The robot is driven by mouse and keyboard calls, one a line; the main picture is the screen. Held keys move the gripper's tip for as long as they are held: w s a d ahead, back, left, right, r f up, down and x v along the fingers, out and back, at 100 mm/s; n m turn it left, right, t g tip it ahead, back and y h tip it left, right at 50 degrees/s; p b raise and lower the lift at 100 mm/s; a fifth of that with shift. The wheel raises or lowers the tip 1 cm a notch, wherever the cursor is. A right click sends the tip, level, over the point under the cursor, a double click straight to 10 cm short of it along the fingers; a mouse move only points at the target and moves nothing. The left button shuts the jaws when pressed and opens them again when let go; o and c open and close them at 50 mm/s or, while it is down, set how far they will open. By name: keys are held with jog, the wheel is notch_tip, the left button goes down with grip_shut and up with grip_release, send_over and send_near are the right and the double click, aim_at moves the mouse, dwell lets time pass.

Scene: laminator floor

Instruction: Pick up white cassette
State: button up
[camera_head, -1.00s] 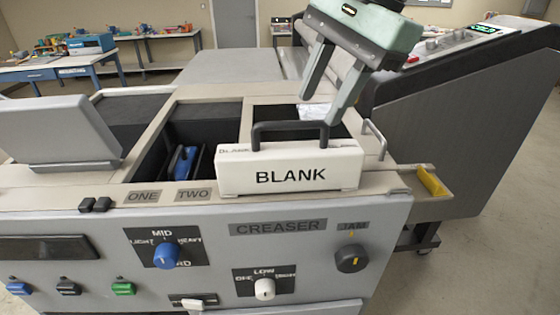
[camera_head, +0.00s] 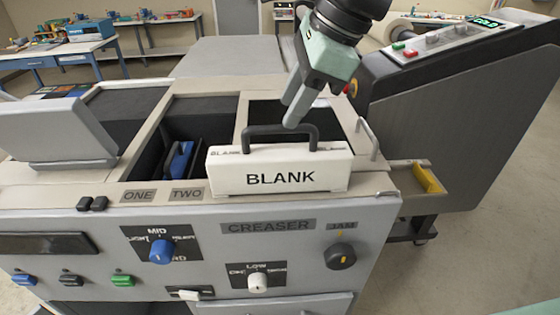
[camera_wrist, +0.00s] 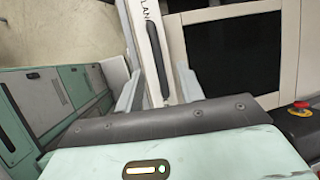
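The white cassette (camera_head: 230,181), marked BLANK, stands upright on the front of the creaser top. Its dark handle (camera_head: 280,129) arches over its top edge. My gripper (camera_head: 294,113) is just above the handle, right of its middle, pointing down with a tilt. In the head view its fingers nearly overlap. In the wrist view my gripper (camera_wrist: 158,74) is open, its two pale fingers apart, with the dark handle (camera_wrist: 154,60) showing between them. The handle looks ungripped; I cannot tell how far below the fingertips it lies.
A blue-handled item (camera_head: 180,160) sits in the open bay behind label TWO. A grey tilted panel (camera_head: 60,130) stands at left. A metal rail (camera_head: 366,138) and a yellow piece (camera_head: 427,178) are right of the cassette. A dark-sided machine (camera_head: 460,130) stands at right.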

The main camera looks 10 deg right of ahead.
aim_at(279, 129)
jog(key=shift+p+x, duration=0.85)
jog(key=shift+x, duration=2.2)
grip_shut()
